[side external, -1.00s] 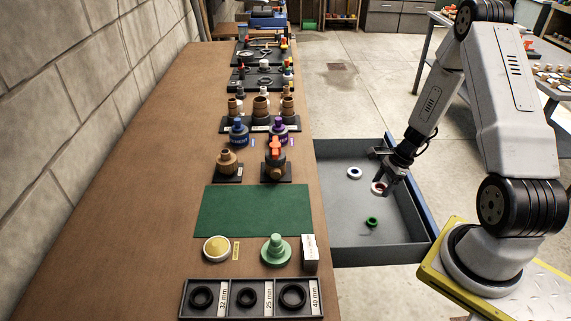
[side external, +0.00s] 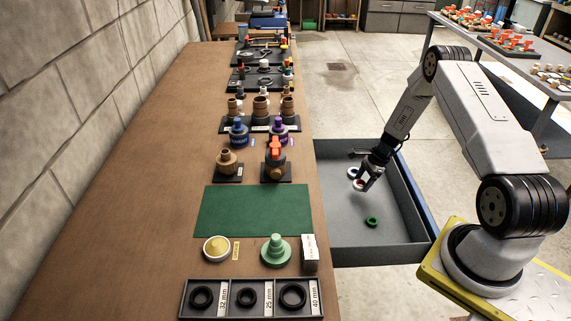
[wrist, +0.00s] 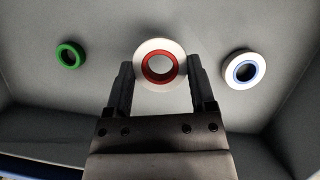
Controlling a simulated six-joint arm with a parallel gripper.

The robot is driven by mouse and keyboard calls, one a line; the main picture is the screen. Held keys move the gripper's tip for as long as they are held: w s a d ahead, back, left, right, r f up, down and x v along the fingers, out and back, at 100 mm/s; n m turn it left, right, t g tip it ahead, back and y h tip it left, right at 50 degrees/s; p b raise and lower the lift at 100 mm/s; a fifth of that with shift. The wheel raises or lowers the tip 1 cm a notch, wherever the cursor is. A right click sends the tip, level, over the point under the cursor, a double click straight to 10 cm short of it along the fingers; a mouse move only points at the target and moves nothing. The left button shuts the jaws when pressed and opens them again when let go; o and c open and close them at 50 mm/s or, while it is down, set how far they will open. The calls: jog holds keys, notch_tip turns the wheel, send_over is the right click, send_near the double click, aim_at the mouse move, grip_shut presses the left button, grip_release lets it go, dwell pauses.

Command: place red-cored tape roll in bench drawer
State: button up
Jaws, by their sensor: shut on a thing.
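The red-cored tape roll (wrist: 145,66) is white with a red core and sits between the two fingers of my gripper (wrist: 161,75) in the wrist view. My gripper is shut on it. In the side view my gripper (side external: 361,184) points down inside the open bench drawer (side external: 350,243), with the roll (side external: 358,185) at its tips. I cannot tell whether the roll touches the drawer floor. A white roll with a blue core (wrist: 245,70) lies right of the held roll in the wrist view. A green ring (wrist: 69,55) lies to the left.
The green ring (side external: 371,222) lies nearer the camera in the side view. The drawer floor around it is mostly clear. The bench (side external: 130,220) beside the drawer holds a green mat (side external: 253,210), fittings and a black tray of rings (side external: 250,283).

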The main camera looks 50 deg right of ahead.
aim_at(363, 184)
jog(key=shift+w+d+f, duration=0.1)
jog(key=shift+w+f, duration=0.1)
jog(key=shift+f, duration=0.05)
jog(key=shift+w+d+f, duration=0.15)
jog(key=shift+w+f, duration=0.05)
jog(key=shift+f, duration=1.6)
jog(key=shift+f, duration=0.2)
jog(key=o, duration=1.1)
jog(key=shift+r, duration=0.2)
jog(key=shift+v, duration=6)
